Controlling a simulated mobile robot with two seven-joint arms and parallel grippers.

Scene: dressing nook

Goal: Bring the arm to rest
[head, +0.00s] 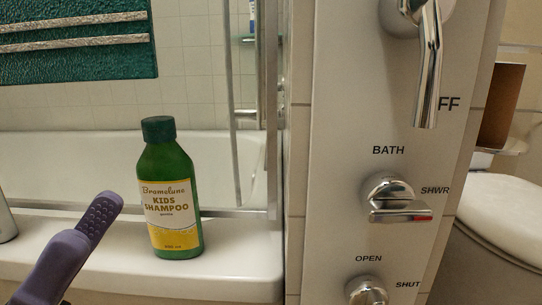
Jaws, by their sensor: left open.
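My left gripper (98,213) comes in at the lower left. One purple finger with a dotted pad shows, pointing up and to the right. Its other finger does not show. It is open, with nothing seen against the visible pad. A green shampoo bottle (168,190) with a dark green cap and a white and yellow label stands upright on the white ledge (240,270), to the right of the finger and apart from it in the picture. My right gripper is not in view.
A panel on the right carries a chrome spout (428,75), a bath/shower lever (398,200) and an open/shut knob (366,291). A white bathtub (70,165) lies behind the ledge. A green striped towel (75,45) hangs at upper left. A toilet (505,215) stands at far right.

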